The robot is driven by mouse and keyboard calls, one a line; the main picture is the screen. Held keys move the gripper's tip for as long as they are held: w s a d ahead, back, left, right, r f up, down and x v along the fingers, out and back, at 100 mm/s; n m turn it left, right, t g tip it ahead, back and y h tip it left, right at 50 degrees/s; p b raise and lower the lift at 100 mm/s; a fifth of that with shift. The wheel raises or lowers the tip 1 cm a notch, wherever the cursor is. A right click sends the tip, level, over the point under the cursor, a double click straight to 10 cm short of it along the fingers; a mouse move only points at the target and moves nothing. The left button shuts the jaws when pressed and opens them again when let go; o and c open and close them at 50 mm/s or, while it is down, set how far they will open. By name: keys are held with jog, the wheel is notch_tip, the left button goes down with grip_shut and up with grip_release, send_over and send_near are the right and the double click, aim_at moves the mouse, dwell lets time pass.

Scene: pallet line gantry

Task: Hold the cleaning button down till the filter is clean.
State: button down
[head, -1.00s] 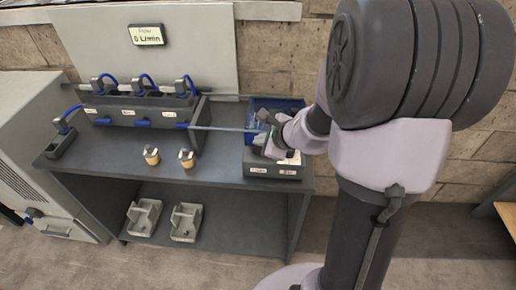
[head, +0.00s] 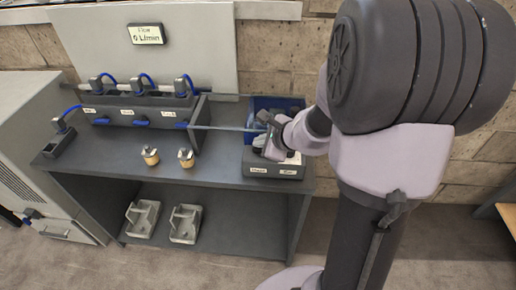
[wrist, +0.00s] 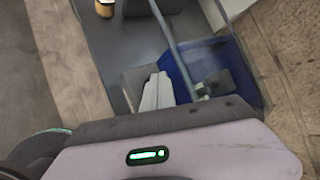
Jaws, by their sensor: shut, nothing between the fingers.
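A low dark box (head: 275,171) with two small labels on its front stands at the right end of the bench. My gripper (head: 268,150) is shut and empty, low over this box. The cleaning button cannot be made out; my gripper and wrist cover much of the box top. In the wrist view the body of my gripper with a green light fills the bottom, and a pale wedge shape shows beyond it, too unclear to name. The filter cannot be told for certain. A display (head: 147,34) on the back panel reads 0 L/min.
A dark manifold (head: 135,108) with blue hoses and blue handles stands at the bench's back left. Two brass-coloured fittings (head: 150,156) stand in front of it. A blue bin (head: 292,103) is behind the labelled box. Two grey holders (head: 142,217) lie on the lower shelf.

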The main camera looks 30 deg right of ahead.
aim_at(260, 150)
jog(key=shift+f+b, duration=0.55)
jog(key=shift+b, duration=0.1)
dwell(0.4)
jog(key=shift+r, duration=0.1)
dwell(4.3)
jog(key=shift+r+p, duration=0.75)
jog(key=shift+r, duration=0.1)
jog(key=shift+r, duration=0.15)
notch_tip(260, 150, up, 5)
jog(key=p, duration=0.4)
